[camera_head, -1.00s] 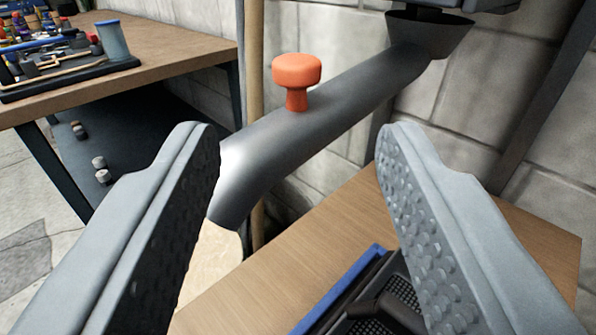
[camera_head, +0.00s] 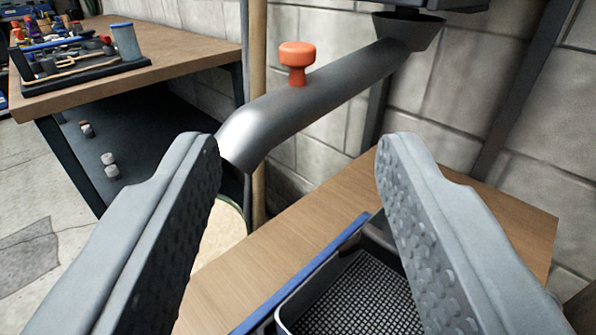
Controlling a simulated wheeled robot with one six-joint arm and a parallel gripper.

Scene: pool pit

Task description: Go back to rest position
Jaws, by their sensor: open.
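My gripper (camera_head: 298,150) is open, with its two grey, dimpled fingers wide apart and nothing between them. An orange-red knob (camera_head: 297,62) stands on top of a grey metal chute (camera_head: 320,95) beyond the fingertips. The chute slopes down to the left from a dark funnel (camera_head: 408,30). My fingers appear apart from both. Below them is a black basket with a mesh floor (camera_head: 355,300), partly hidden by the right finger.
The basket is on a wooden table (camera_head: 320,205) with a blue strip (camera_head: 310,268) alongside it. A workbench (camera_head: 170,50) with a tool tray (camera_head: 75,65) is at the upper left. A wooden pole (camera_head: 257,100) stands behind the chute. A block wall closes the back. Open floor shows at left.

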